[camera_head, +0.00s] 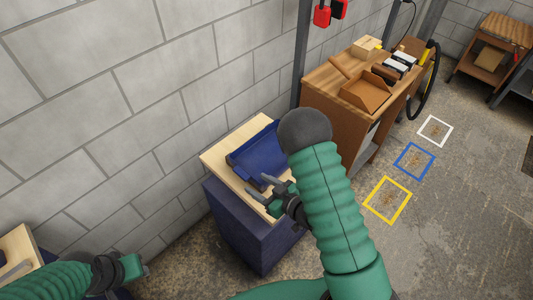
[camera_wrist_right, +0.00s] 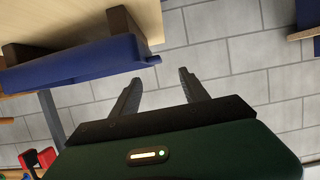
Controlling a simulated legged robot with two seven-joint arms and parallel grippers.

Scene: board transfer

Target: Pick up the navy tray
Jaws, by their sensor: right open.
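The navy tray (camera_head: 262,152) lies on the pale wooden top of a dark blue stand, in the middle of the head view. My right gripper (camera_head: 258,186) is open at the near edge of the stand, just in front of the tray, with nothing between its fingers. In the right wrist view the tray (camera_wrist_right: 75,65) shows at the upper left, and my open fingers (camera_wrist_right: 157,85) are beside its end, apart from it. My right arm hides part of the tray's right side. My left gripper (camera_head: 125,270) is at the lower left, far from the tray; its fingers are unclear.
The stand's pale top (camera_head: 222,155) is bare at its left edge. A wooden workbench (camera_head: 325,85) with an orange-brown tray (camera_head: 366,90) and small items stands behind right. A block wall (camera_head: 120,100) runs along the left. Yellow (camera_head: 387,200), blue and white squares mark the open floor.

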